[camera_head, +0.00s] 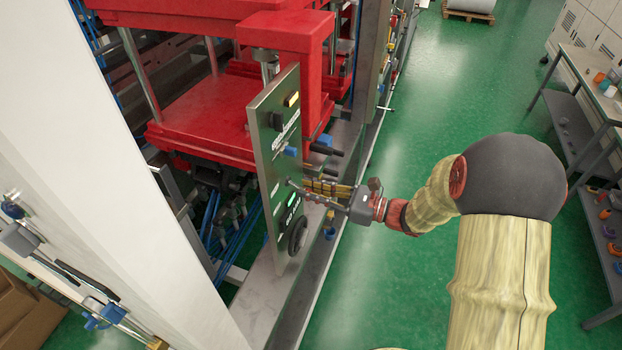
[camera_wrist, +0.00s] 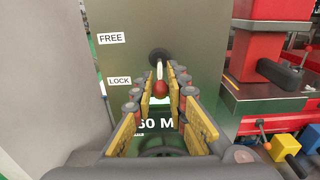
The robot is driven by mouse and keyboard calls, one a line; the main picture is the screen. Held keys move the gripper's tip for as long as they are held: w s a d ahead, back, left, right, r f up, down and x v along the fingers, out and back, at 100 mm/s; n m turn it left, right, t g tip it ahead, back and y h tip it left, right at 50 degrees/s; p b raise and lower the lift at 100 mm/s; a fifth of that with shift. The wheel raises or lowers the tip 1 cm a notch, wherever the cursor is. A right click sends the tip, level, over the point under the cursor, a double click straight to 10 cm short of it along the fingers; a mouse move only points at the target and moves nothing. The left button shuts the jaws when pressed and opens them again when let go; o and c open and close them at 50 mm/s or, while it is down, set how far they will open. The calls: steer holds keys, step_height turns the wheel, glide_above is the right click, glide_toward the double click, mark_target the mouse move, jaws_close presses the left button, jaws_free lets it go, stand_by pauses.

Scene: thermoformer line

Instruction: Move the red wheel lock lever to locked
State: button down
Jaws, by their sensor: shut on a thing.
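The wheel lock lever shows in the wrist view as a pale rod with a red ball knob (camera_wrist: 160,89). It comes from a dark round pivot on the grey panel (camera_wrist: 205,30). The knob sits below the pivot in the picture, about level with the LOCK label (camera_wrist: 118,81) and below the FREE label (camera_wrist: 111,38). My gripper (camera_wrist: 161,76) has its yellow-padded fingers on both sides of the lever and is shut on it. In the head view my gripper (camera_head: 308,187) is at the panel's face (camera_head: 262,150); the lever is too small to make out there.
A black handwheel (camera_head: 298,235) is low on the panel. Dark handles (camera_head: 325,147) stick out above my gripper. Red machine parts (camera_head: 205,120) stand behind the panel. The green floor (camera_head: 440,90) is open to the right, with a workbench (camera_head: 580,110) at the far right.

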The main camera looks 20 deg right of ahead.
steer(key=shift+f, duration=0.25)
steer(key=shift+a+f, duration=0.1)
steer(key=shift+f, duration=0.1)
steer(key=c, duration=1.7)
jaws_free()
steer(key=shift+r, duration=0.1)
steer(key=p+v, duration=0.1)
steer(key=v, duration=0.6)
steer(key=v, duration=1.2)
